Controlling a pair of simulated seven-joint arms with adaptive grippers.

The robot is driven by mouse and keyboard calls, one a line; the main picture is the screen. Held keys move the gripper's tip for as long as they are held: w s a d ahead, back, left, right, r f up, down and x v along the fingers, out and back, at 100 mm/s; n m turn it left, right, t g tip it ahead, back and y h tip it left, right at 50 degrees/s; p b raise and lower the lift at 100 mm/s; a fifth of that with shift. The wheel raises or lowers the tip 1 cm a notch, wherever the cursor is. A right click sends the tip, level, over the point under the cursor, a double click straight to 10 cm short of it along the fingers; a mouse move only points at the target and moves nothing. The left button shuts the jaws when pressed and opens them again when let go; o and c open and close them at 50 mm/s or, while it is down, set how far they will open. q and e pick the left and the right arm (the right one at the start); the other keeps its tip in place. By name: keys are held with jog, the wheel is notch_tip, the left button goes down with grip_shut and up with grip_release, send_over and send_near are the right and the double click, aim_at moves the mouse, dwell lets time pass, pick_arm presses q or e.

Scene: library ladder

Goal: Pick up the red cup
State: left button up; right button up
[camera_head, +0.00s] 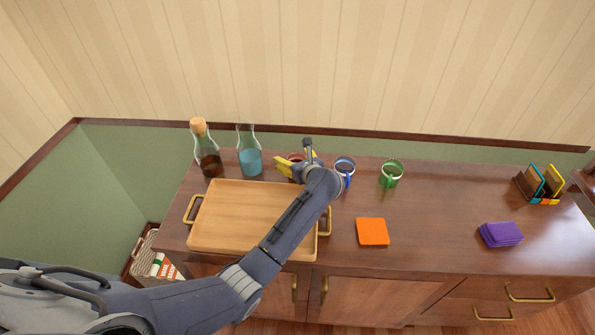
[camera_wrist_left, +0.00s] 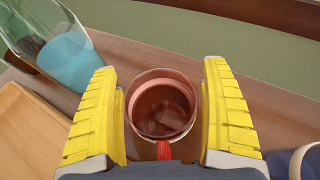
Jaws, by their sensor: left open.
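The red cup (camera_wrist_left: 162,105) stands upright on the cabinet top, seen from above in the left wrist view, its handle pointing toward my wrist. My left gripper (camera_wrist_left: 162,112) is open, with one yellow finger on each side of the cup. A narrow gap shows between the cup and each finger. In the head view, my left gripper (camera_head: 296,166) hides most of the red cup; only a bit of its rim (camera_head: 295,157) shows. My right gripper is in neither view.
A blue cup (camera_head: 345,166) stands close to the right of the gripper, with a green cup (camera_head: 391,173) beyond. A blue-liquid bottle (camera_head: 249,160) and a corked bottle (camera_head: 206,150) stand left. A wooden tray (camera_head: 222,218) lies in front. Orange (camera_head: 372,232) and purple (camera_head: 501,234) stacks lie right.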

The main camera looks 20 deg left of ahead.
pick_arm(q)
grip_shut()
dwell(0.6)
